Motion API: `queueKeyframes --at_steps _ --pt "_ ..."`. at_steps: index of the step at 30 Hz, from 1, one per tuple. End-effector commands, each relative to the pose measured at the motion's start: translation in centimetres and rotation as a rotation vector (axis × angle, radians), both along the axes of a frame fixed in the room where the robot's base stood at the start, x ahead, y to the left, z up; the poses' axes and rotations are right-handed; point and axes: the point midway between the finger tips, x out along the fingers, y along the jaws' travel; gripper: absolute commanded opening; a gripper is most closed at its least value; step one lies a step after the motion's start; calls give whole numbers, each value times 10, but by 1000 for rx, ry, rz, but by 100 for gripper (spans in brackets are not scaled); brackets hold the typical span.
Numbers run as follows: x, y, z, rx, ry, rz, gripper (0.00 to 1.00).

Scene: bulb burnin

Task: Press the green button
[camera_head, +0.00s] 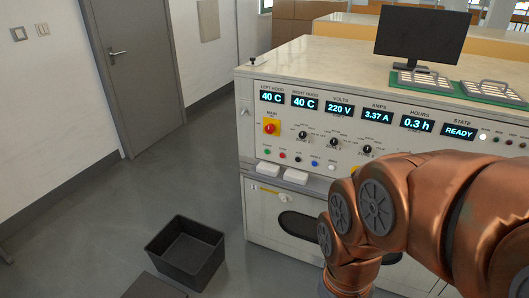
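The green button (267,151) is a small round button at the left end of a row on the front panel (251,122) of a cream machine. It sits just below the yellow and red main switch (270,128). Nothing covers it. My copper-coloured arm fills the lower right in front of the panel and hides part of it. My gripper is not in view, so I cannot tell whether it is open or shut. No part of my arm that shows touches the green button.
Red (283,155), blue (315,163) and white (332,168) buttons share the row. Displays above include "READY" (459,131). Two white blocks (296,176) protrude below. A black bin (187,252) stands on the floor at the left. The floor between bin and door (141,62) is clear.

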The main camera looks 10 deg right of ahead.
Motion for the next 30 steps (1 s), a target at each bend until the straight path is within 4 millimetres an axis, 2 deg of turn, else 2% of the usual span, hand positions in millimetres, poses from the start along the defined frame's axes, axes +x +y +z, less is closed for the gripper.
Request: queueKeyframes --at_steps 1,11,30 --pt "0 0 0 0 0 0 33" --pt "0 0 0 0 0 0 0" --pt "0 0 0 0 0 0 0"
